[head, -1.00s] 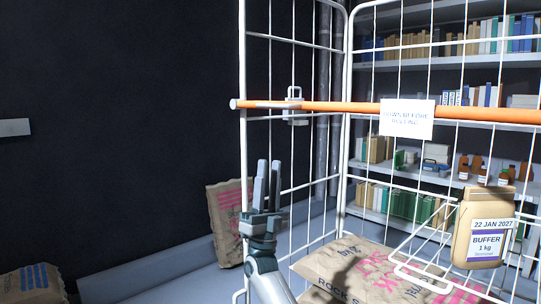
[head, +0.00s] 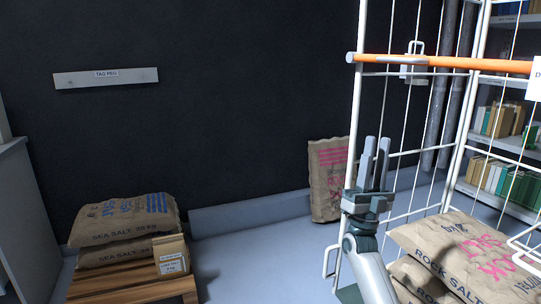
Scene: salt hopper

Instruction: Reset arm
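My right gripper (head: 373,163) is raised with its fingers pointing up, in front of the near left post of a white wire cage (head: 357,120). A narrow gap shows between its two fingers, and nothing is seen in it. The forearm comes up from the bottom edge. An orange bar (head: 450,62) crosses the cage above the gripper, apart from it. My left gripper is not in view.
Rock salt sacks (head: 455,250) lie in the cage. Sea salt sacks (head: 122,220) and a small labelled bag (head: 171,255) are on a wooden pallet (head: 130,289). Another sack (head: 328,180) leans on the dark wall. A tag peg board (head: 106,78) hangs there. Floor is clear mid-picture.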

